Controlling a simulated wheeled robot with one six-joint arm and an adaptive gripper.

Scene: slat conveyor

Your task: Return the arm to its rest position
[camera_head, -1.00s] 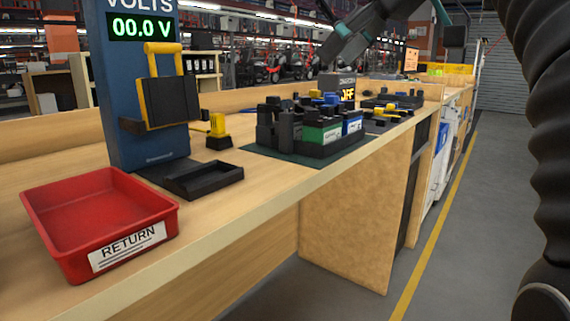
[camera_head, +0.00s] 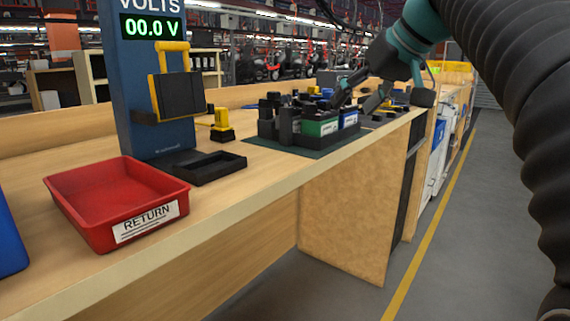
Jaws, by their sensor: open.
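My gripper (camera_head: 356,101) is at the upper right, with its fingers spread apart and nothing between them. It is in front of and above the right end of the black battery holder (camera_head: 335,137). A green-labelled battery (camera_head: 319,127) and a blue-labelled battery (camera_head: 348,120) sit in that holder, close to the fingers in the picture. Whether a finger touches a battery cannot be told. My arm comes in from the upper right.
A red RETURN tray (camera_head: 88,215) stands empty at the bench's front left. A blue voltmeter stand (camera_head: 136,100) reads 00.0 V, with an empty black cradle (camera_head: 205,170) at its foot. A blue object (camera_head: 8,240) shows at the left edge. The floor (camera_head: 460,240) at right is clear.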

